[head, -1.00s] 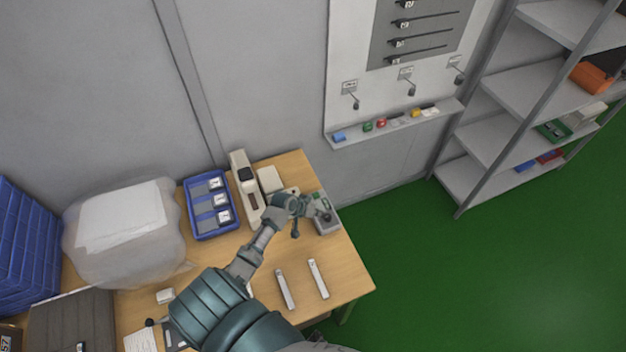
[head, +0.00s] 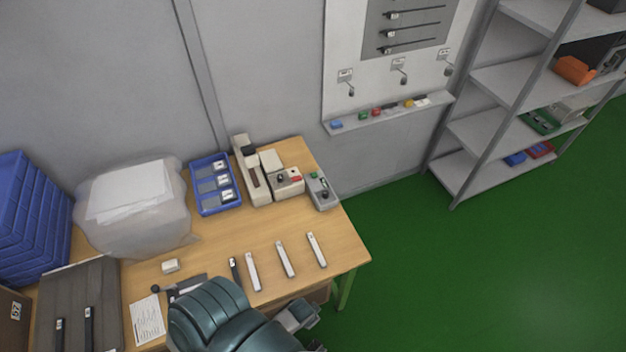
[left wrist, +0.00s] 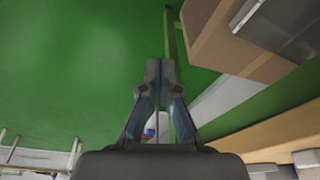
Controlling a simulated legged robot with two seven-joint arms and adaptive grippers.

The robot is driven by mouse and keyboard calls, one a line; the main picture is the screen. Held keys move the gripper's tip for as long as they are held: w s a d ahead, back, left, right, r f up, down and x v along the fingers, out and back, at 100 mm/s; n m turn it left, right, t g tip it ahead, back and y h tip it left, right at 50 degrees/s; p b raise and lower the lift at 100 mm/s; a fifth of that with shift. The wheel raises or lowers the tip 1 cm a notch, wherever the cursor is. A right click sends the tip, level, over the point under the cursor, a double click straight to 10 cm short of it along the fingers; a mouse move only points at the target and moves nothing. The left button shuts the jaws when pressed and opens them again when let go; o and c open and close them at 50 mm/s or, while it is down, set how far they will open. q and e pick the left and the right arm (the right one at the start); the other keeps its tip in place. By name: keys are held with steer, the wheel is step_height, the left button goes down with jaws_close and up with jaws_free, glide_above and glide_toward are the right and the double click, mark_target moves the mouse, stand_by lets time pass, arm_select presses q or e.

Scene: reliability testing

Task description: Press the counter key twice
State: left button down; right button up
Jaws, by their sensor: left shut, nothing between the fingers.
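On the wooden table (head: 215,262), toward its far right corner, stands a small grey device (head: 322,192) with a green part and a dark knob. Left of it is a beige device (head: 288,183) with a red part and a dark knob, beside a tall beige unit (head: 252,178). I cannot tell which part is the counter key. My left gripper (left wrist: 160,72) is shut and empty in the left wrist view, with green floor behind its fingertips. It is away from the devices, and my arm covers the table's front in the head view. My right gripper is not in view.
A blue tray (head: 215,205), a translucent bag (head: 140,215) and blue bins (head: 35,225) stand along the wall. Several pale bars (head: 285,259) lie mid-table. A cardboard box (left wrist: 225,45) shows near the gripper. Grey shelving (head: 480,125) stands at the right; floor between is clear.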

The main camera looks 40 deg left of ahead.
arm_select(q)
steer(key=s+f+b, duration=0.1)
steer(key=s+f, duration=0.2)
steer(key=f, duration=0.5)
steer(key=s+f+b, duration=0.1)
steer(key=s+f, duration=0.2)
steer(key=f, duration=0.5)
steer(key=s+a+f+g+b, duration=0.1)
steer(key=s+a+f+b, duration=0.1)
steer(key=s+f, duration=0.8)
steer(key=shift+s+a+f+g, duration=0.35)
steer(key=shift+s+a, duration=0.15)
steer(key=shift+s, duration=1.35)
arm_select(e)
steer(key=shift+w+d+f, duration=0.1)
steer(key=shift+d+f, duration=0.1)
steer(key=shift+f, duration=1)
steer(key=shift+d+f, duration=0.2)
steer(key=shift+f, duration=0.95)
